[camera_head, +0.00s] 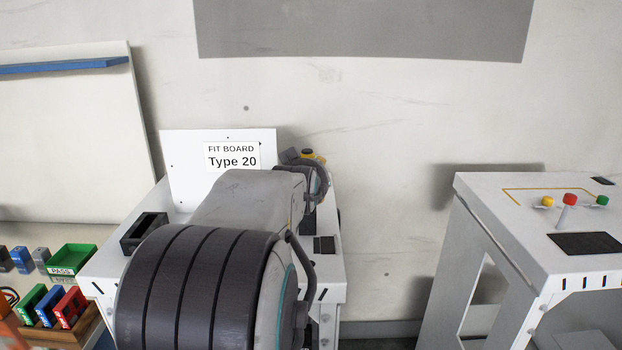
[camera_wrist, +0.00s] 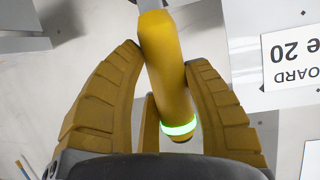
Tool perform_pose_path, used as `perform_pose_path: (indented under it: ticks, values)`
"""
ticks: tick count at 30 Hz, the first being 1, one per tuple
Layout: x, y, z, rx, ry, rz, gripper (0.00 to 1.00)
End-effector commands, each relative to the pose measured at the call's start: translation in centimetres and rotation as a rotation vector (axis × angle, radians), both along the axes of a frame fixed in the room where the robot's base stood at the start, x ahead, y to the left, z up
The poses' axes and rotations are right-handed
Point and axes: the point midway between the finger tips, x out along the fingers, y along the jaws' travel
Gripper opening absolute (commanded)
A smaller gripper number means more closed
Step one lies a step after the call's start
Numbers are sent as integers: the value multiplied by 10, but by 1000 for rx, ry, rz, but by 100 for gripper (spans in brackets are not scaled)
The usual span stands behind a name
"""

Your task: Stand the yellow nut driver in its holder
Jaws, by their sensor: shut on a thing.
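The yellow nut driver (camera_wrist: 165,60) fills the middle of the wrist view. It has a thick yellow handle with a glowing green ring near its lower end and a grey shaft leaving the top of the picture. In the head view my gripper (camera_head: 309,160) is mostly hidden behind my arm, with a small yellow and black part showing beside the sign board. I cannot pick out the driver's holder for sure; my arm covers much of the bench.
A white bench carries a "FIT BOARD Type 20" panel (camera_head: 220,150), a black open box (camera_head: 144,232) and a dark block (camera_head: 324,245). At left are a green PASS tray (camera_head: 72,259) and coloured bins. A white console (camera_head: 560,225) stands right, across a gap.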

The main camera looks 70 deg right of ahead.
Motion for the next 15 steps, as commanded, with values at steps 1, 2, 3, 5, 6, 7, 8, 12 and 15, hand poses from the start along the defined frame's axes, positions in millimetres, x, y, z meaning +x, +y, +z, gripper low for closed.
perform_pose_path:
  ticks: [1,2,3,5,6,7,8,12,15]
  values:
    - [0,0,1,-3,-1,0,8]
    - [0,0,1,-3,-1,0,8]
    - [0,0,1,-3,-1,0,8]
    - [0,0,0,-2,0,0,8]
    - [0,0,-1,-2,0,0,8]
    - [0,0,-2,-2,0,0,8]
    - [0,0,-3,-2,0,0,8]
    - [0,0,-2,1,0,0,56]
    - [0,0,-2,1,0,0,65]
